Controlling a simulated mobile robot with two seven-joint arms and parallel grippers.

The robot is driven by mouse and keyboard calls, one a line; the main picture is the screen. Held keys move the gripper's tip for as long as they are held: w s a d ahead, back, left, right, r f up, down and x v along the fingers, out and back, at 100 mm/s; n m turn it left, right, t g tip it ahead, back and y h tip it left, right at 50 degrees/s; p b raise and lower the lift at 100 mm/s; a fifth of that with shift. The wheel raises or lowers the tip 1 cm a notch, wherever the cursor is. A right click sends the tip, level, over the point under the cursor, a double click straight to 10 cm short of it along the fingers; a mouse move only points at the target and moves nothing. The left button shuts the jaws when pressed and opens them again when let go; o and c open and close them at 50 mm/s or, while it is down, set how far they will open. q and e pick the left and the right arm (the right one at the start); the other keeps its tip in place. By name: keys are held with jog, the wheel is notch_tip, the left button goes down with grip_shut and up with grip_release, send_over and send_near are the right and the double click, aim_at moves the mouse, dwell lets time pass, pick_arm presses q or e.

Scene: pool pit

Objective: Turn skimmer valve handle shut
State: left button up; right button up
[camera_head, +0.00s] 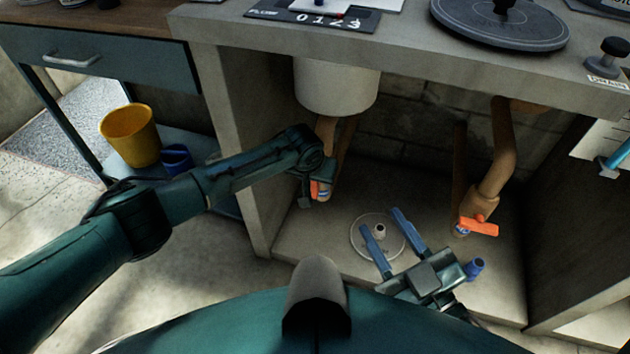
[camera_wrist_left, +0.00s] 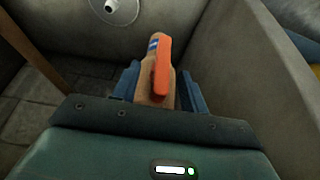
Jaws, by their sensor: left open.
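One orange valve handle (camera_head: 314,189) sits on a tan pipe under the white tank. It also shows in the left wrist view (camera_wrist_left: 162,68), upright along the pipe, beside a blue-and-white band. My left gripper (camera_wrist_left: 160,82) is open, with its blue fingers on either side of the pipe and handle; I cannot tell whether they touch. In the head view it is mostly hidden behind its own wrist. A second orange handle (camera_head: 480,227) lies across the right pipe (camera_head: 498,165). I cannot read which valve is the skimmer's. My right gripper (camera_head: 378,217) is open and empty over the pit floor.
A white disc (camera_head: 358,240) with a small fitting lies on the pit floor, near a blue cup-like piece (camera_head: 475,267). The counter edge (camera_head: 420,72) overhangs the pit. Concrete walls flank it. A yellow bucket (camera_head: 130,135) stands at left.

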pick_arm(q)
grip_shut()
dwell(0.5)
pick_arm(e)
jog(key=shift+r, duration=0.1)
